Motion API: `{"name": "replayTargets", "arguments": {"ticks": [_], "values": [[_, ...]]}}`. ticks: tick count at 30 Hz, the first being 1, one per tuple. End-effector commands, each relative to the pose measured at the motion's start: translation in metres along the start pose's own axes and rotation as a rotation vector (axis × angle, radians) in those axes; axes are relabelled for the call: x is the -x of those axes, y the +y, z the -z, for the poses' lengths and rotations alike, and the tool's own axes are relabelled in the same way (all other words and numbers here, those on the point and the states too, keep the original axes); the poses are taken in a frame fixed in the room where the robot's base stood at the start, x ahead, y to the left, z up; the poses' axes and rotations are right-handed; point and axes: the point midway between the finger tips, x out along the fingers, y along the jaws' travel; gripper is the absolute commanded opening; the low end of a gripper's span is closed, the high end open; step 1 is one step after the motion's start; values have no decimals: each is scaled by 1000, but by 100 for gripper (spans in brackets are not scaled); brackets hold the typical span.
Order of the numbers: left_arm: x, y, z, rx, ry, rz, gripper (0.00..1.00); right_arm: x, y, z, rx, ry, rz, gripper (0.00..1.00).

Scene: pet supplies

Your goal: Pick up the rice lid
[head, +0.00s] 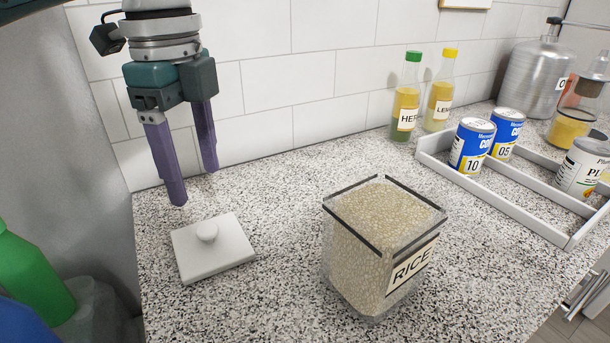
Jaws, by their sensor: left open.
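The rice lid (232,258) is a white square plate with a round knob on top. It lies flat on the speckled counter, to the left of the rice container. The rice container (352,262) is a clear, lidless square jar full of rice with a dark rim and a RICE label. My left gripper (194,187) points down above and slightly behind the lid, its two purple fingers apart and empty. The fingertips are near the lid's back edge in the picture and do not appear to touch the knob. My right gripper is not in view.
A white divided tray (518,206) with several cans stands at the right. Two bottles, green-capped (405,105) and yellow-capped (440,97), stand by the tiled wall. A metal canister (531,80) is at the back right. The counter ends at the left beside a green bottle (30,275).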

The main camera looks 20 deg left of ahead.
Motion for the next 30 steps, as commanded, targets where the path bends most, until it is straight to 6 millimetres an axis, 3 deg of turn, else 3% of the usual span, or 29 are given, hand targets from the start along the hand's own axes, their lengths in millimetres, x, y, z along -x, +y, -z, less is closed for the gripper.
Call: {"name": "replayTargets", "arguments": {"ticks": [17, 26, 30], "values": [[-76, -2, -1, 0, -1, -1, 71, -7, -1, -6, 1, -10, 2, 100], [-81, -3, -1, -1, -1, 1, 71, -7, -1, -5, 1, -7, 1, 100], [-81, -3, -1, -1, -1, 1, 56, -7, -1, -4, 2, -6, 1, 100]]}}
